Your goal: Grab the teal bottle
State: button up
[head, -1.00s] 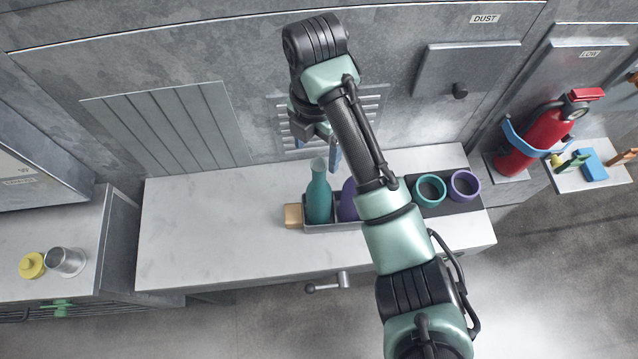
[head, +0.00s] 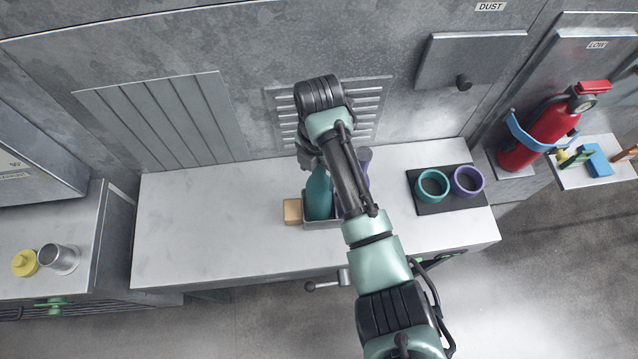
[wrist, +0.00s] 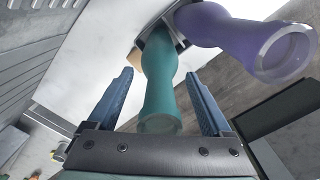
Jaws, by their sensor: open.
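The teal bottle (head: 319,196) stands in a small grey tray (head: 322,224) on the white counter; my arm hides its top in the head view. In the wrist view the teal bottle (wrist: 160,90) lies between the two blue fingers of my gripper (wrist: 163,100), with its mouth close to the gripper's body. The gripper is open, with a gap visible on each side of the bottle. A purple bottle (wrist: 250,38) stands beside the teal one, to the right of the right finger. In the head view the purple bottle (head: 365,163) is mostly behind my arm.
A tan block (head: 292,211) sits left of the tray. A dark mat (head: 425,204) with a teal ring (head: 432,184) and a purple ring (head: 467,181) lies to the right. The left part of the white counter (head: 210,225) is clear. The panelled wall stands behind.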

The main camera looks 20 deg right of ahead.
jog(key=shift+f, duration=0.2)
grip_shut()
dwell(0.3)
jog(key=shift+r, duration=0.1)
dwell(0.9)
